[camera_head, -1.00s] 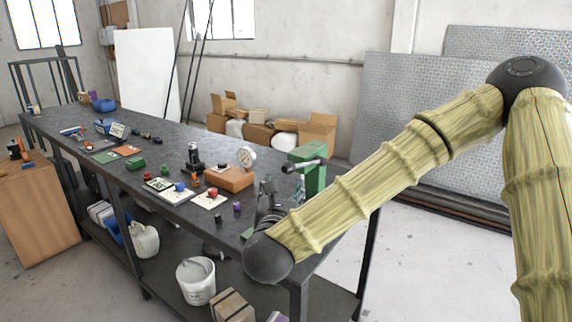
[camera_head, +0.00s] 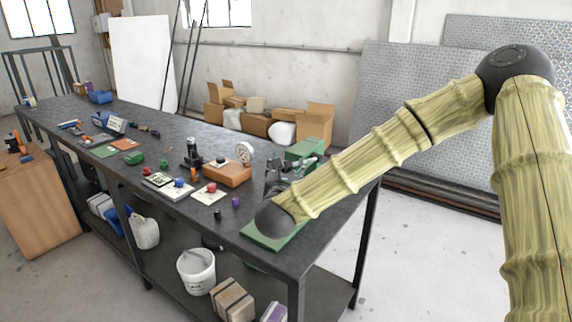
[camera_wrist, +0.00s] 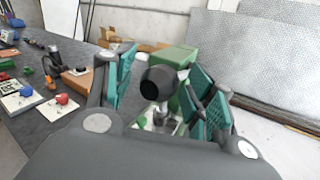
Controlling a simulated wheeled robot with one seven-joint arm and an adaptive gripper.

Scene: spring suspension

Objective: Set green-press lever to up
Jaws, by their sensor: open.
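The green press (camera_head: 304,150) stands at the near right end of the long workbench, with its green base (camera_head: 262,238) partly hidden by my arm. In the wrist view the green press body (camera_wrist: 172,57) is straight ahead. Its lever shows as a dark round knob end (camera_wrist: 158,83) facing the camera, between my fingers. My gripper (camera_wrist: 160,92) is open, with teal pads on both sides of the knob; I cannot tell whether either pad touches it. In the head view my gripper (camera_head: 278,178) is small and partly hidden behind my forearm.
The dark workbench (camera_head: 150,207) holds a round dial gauge (camera_head: 244,152), an orange-brown box (camera_head: 228,174), a red button (camera_head: 211,187), a blue button (camera_head: 179,183) and a small purple piece (camera_head: 236,202), all left of the press. Cardboard boxes lie behind the bench.

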